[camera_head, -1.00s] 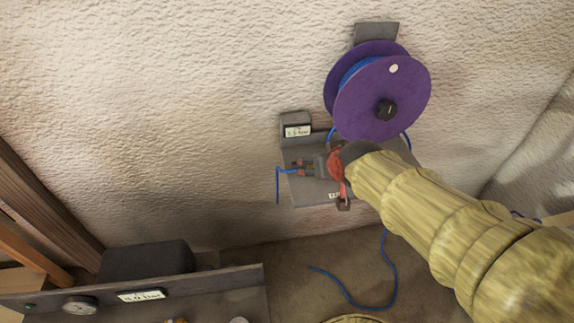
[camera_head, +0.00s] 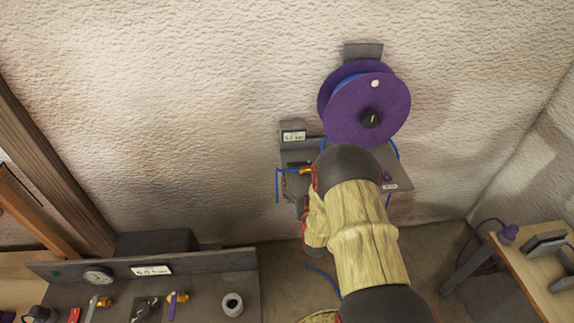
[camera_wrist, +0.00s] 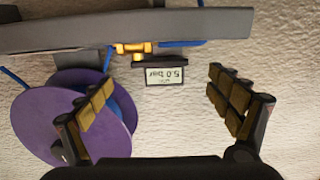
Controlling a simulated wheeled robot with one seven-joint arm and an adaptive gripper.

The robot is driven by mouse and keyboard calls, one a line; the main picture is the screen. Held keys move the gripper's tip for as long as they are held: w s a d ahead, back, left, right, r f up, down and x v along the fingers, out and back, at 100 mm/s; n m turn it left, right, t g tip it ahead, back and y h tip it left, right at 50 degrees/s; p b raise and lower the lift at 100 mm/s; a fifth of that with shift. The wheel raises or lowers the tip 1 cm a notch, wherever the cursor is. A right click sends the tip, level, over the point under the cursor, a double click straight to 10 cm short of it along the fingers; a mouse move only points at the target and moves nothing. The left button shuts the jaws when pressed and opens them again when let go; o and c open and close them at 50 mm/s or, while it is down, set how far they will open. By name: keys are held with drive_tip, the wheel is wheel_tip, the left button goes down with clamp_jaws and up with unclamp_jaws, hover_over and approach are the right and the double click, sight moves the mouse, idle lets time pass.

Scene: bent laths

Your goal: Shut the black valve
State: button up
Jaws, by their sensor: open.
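In the wrist view, the valve has a brass body (camera_wrist: 134,48) at the edge of the grey shelf, with a dark lever (camera_wrist: 160,60) lying roughly along the shelf. In the head view, the brass body (camera_head: 307,170) shows at the shelf's left, with a blue tube running left. My wrist and arm hide much of the shelf and gripper.
A purple spool (camera_head: 355,110) hangs above the grey shelf (camera_head: 402,170); it is left of my fingers in the wrist view (camera_wrist: 40,115). A bench (camera_head: 205,285) with fittings stands at lower left. A wooden table (camera_head: 540,265) stands at right.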

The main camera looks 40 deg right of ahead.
sight(300, 165)
drive_tip(key=shift+b+x, duration=1.05)
drive_tip(key=shift+x, duration=2.75)
drive_tip(key=c, duration=0.3)
drive_tip(key=c, duration=1.4)
